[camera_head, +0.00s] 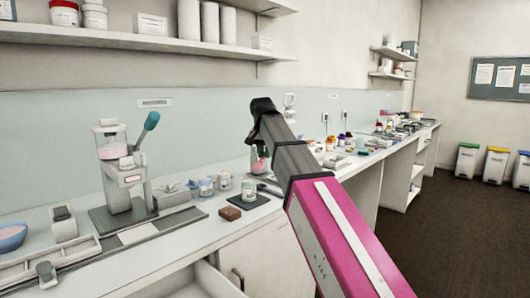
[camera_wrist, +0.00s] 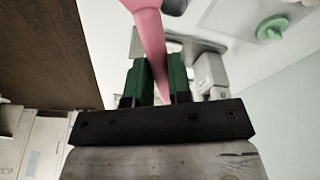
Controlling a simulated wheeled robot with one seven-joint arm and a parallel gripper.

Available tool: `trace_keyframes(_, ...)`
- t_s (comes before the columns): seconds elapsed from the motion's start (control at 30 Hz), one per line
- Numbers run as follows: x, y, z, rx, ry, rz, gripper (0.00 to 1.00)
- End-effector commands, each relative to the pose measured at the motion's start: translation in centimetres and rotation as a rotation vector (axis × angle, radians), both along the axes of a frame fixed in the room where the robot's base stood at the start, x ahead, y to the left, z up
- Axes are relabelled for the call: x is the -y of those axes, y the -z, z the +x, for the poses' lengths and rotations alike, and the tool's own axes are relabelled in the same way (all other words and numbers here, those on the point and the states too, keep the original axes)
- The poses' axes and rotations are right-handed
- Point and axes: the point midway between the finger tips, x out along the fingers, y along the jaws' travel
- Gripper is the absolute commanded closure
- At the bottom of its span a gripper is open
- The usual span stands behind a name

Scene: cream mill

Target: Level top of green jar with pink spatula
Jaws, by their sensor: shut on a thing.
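My gripper (camera_wrist: 160,85) is shut on the pink spatula (camera_wrist: 150,35), held between its two green fingers in the wrist view. In the head view my gripper is small and partly hidden by my arm; part of the pink spatula (camera_head: 258,164) shows below it, above the back of the counter. The green jar (camera_head: 249,190), white with green markings, stands upright on a dark mat (camera_head: 250,202). The spatula appears apart from the jar, behind it and slightly right. The jar's top surface is too small to judge.
Other small jars (camera_head: 205,187) stand left of the green jar, with a brown block (camera_head: 230,213) in front. A grey mill-like device (camera_head: 125,175) stands further left. Several bottles and containers line the counter (camera_head: 160,250) to the right. An open drawer is below.

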Motion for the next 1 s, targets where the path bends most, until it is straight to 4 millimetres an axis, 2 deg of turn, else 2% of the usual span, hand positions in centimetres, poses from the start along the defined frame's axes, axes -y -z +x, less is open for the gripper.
trace_keyframes(0.27,0.0,0.7,0.0,0.000,0.000,0.000,1.00)
trace_keyframes(1.0,0.0,4.5,0.0,-0.002,0.000,0.000,1.00)
